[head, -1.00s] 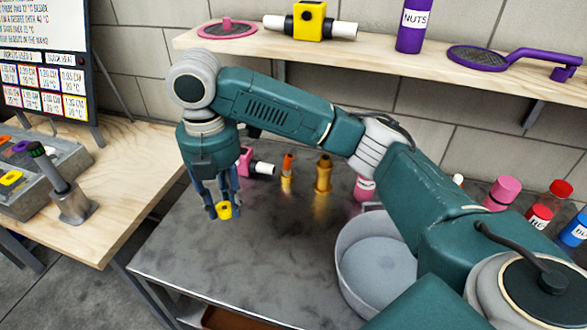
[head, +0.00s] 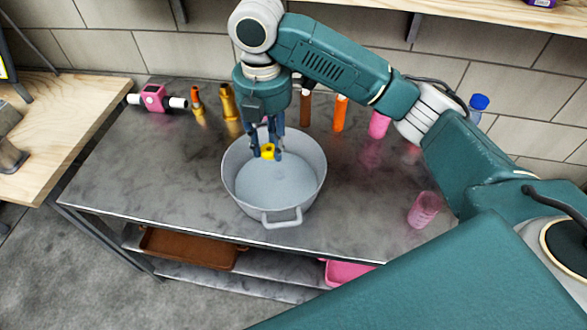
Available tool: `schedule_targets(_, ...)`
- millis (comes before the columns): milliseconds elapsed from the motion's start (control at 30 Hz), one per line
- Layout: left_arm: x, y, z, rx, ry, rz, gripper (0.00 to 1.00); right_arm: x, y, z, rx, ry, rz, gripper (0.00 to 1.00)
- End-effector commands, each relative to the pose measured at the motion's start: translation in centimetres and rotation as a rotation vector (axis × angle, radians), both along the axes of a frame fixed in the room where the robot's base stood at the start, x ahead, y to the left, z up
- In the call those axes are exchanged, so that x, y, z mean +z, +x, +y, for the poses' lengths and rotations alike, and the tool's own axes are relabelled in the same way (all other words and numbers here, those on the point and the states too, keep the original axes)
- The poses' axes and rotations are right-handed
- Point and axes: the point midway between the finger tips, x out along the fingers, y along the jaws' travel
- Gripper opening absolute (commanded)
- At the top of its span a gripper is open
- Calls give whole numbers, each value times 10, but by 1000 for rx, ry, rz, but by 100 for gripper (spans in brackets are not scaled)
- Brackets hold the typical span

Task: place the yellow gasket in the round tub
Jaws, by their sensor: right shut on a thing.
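The yellow gasket (head: 267,151) is a small yellow ring held between the fingertips of my right gripper (head: 267,149). The gripper points down and is shut on it. The round tub (head: 276,216) is a grey, wide, open vessel with a handle at its front, standing on the metal table. The gasket and fingertips show over the back part of the tub's opening, in front of its grey inside. How high they are above the tub's bottom is hard to tell. My left gripper is not in view.
A pink device (head: 155,98) and brass nozzles (head: 229,102) stand at the table's back left. Orange and pink bottles (head: 378,124) stand at the back right. The metal table (head: 150,180) is clear at left.

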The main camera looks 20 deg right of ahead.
Motion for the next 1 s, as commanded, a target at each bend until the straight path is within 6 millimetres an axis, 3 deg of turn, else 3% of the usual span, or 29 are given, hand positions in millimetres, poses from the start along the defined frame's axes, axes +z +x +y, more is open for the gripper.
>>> schedule_targets(300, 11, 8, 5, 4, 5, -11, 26, -84, -2, -1, -1, -2, 8, 19)
schedule_targets(500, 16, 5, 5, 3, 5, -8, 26, -128, -1, 0, 0, -1, 5, 19)
schedule_targets(1000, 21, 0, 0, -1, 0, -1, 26, -186, -1, 0, 1, -2, 1, 19)
